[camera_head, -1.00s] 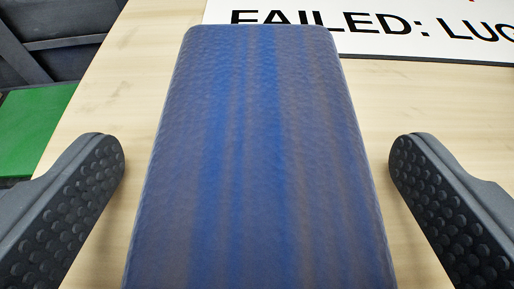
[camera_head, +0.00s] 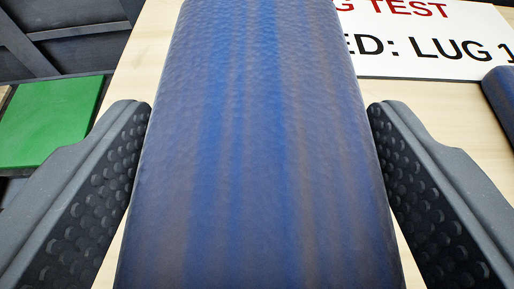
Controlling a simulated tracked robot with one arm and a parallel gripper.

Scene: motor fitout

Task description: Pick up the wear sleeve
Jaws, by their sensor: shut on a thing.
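A large blue sleeve with brownish streaks (camera_head: 255,150), which I take to be the wear sleeve, fills the middle of the view. Its near end runs out of the bottom of the picture and its far end out of the top. My gripper (camera_head: 259,115) has one dark, studded finger on each side of the sleeve. Both fingers press against its sides, shut on it. The contact faces are partly hidden by the sleeve.
A pale wooden surface (camera_head: 450,115) lies below. A white sign (camera_head: 405,62) with red and black lettering lies at the upper right. Part of another blue piece (camera_head: 503,95) shows at the right edge. A green block (camera_head: 50,122) is at the left, near dark panels (camera_head: 60,35).

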